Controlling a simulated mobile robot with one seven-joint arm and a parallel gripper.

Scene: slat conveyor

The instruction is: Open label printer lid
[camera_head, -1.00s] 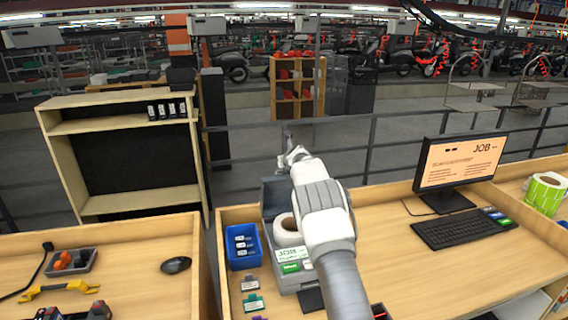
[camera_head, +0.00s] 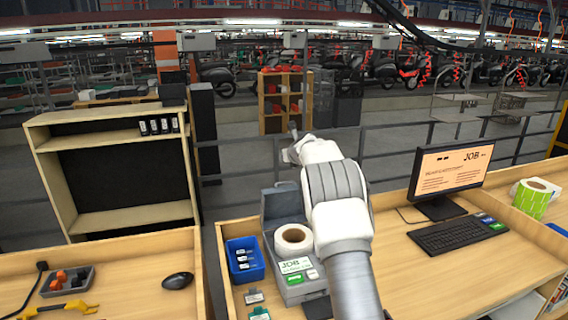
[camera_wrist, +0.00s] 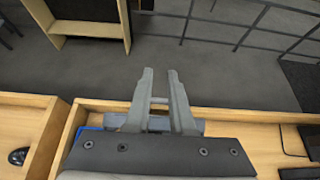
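The grey label printer (camera_head: 290,293) stands on the wooden bench, left of the monitor. Its grey lid (camera_head: 284,204) stands raised at the back, and the white label roll (camera_head: 293,239) inside is exposed. My arm covers the printer's right side. My gripper (camera_head: 292,150) is beyond and above the raised lid in the head view. In the wrist view, my gripper (camera_wrist: 160,72) has its two fingers apart, with nothing seen held between the tips. A blue-grey edge, apparently the lid (camera_wrist: 199,126), shows just behind the fingers; I cannot tell whether they touch.
A blue bin (camera_head: 244,262) stands left of the printer. A monitor (camera_head: 450,172), keyboard (camera_head: 455,235) and green label roll (camera_head: 535,200) are to the right. Metal railings (camera_head: 395,165) run behind the bench. The bench between printer and keyboard is mostly clear.

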